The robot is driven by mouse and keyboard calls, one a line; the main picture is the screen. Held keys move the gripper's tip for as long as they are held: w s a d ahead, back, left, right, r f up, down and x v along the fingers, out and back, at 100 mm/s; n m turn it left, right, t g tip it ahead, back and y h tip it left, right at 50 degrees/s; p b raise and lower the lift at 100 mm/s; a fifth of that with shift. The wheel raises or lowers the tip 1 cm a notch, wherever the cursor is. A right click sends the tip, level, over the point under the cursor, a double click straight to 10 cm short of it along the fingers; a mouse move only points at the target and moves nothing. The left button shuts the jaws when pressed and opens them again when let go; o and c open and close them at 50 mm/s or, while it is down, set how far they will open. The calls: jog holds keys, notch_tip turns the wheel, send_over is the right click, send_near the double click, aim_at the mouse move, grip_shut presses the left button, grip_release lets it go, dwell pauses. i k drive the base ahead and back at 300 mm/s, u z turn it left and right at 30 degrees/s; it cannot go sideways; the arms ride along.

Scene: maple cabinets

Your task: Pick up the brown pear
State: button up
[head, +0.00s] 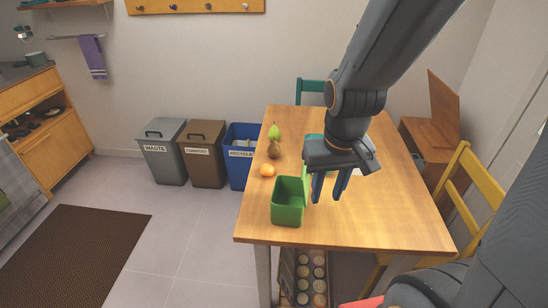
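The brown pear (273,151) stands near the left edge of the wooden table, between a green pear (274,132) behind it and an orange (267,171) in front of it. My gripper (328,194) hangs over the table, to the right of the brown pear and nearer the front. Its two dark blue fingers point down and stand apart, with nothing seen between them. The pear is apart from the gripper and in clear view.
A green open container (287,213) stands on the table (385,225), left of my gripper. A teal thing (314,139) is partly hidden behind my arm. Waste, compost and recycling bins (206,160) stand left of the table. A yellow chair (470,195) is at the right.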

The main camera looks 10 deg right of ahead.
aim_at(274, 150)
jog(key=k, duration=1.2)
jog(key=u, duration=0.95)
jog(key=i, duration=1.55)
jog(key=z, duration=0.95)
jog(key=i, duration=0.45)
jog(key=z, duration=0.5)
